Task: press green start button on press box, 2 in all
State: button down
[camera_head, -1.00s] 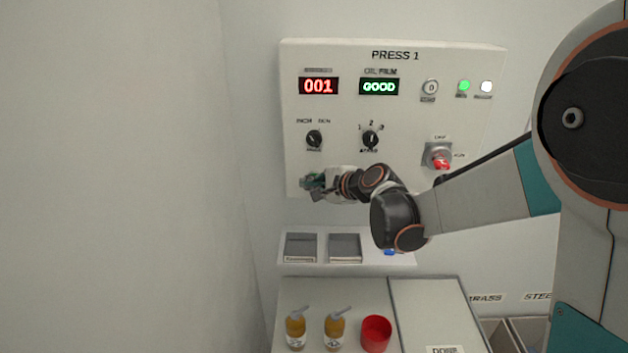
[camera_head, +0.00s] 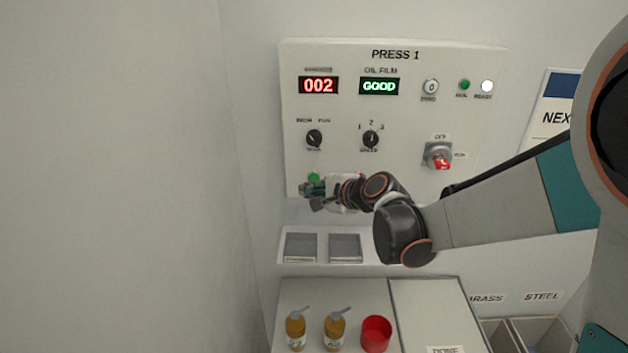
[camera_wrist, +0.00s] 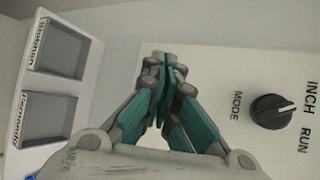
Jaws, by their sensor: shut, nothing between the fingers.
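The press box (camera_head: 400,120), labelled PRESS 1, hangs on the wall. Its red counter (camera_head: 318,86) reads 002 and the oil film display (camera_head: 379,87) reads GOOD. The green start button (camera_head: 313,178) shows at the box's lower left, just above my gripper (camera_head: 312,197). In the wrist view the box face (camera_wrist: 225,85) is on the right, and the button is hidden behind my gripper (camera_wrist: 165,62). The fingers are shut and empty. In the head view they sit just below the button; contact cannot be told. The green lamp (camera_head: 464,85) is dim and the white lamp (camera_head: 487,86) is lit.
Mode (camera_head: 314,139) and speed (camera_head: 370,140) knobs and a red-handled switch (camera_head: 440,158) are on the box. A shelf with two shallow trays (camera_head: 345,246) is below. Two amber bottles (camera_head: 334,328) and a red cup (camera_head: 376,334) stand lower down.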

jog(key=s, duration=0.3)
jog(key=shift+s, duration=0.1)
dwell(0.6)
jog(key=s+d+f+n+g+h+b, duration=0.1)
jog(key=s+d+f+n+b, duration=0.3)
jog(key=s, duration=0.5)
jog(key=s+d+f+n+g+h+b, duration=0.1)
jog(key=s+d+f+n+h+b, duration=0.3)
jog(key=s+d, duration=0.5)
jog(key=s+d+f+n+g+h+b, duration=0.1)
jog(key=s+d+f+n+h+b, duration=0.2)
jog(key=s+d+f+n+b, duration=0.3)
jog(key=s+f+b, duration=0.1)
jog(key=s+b, duration=0.1)
jog(key=s, duration=0.3)
jog(key=shift+d+f, duration=0.25)
jog(key=shift+d, duration=0.15)
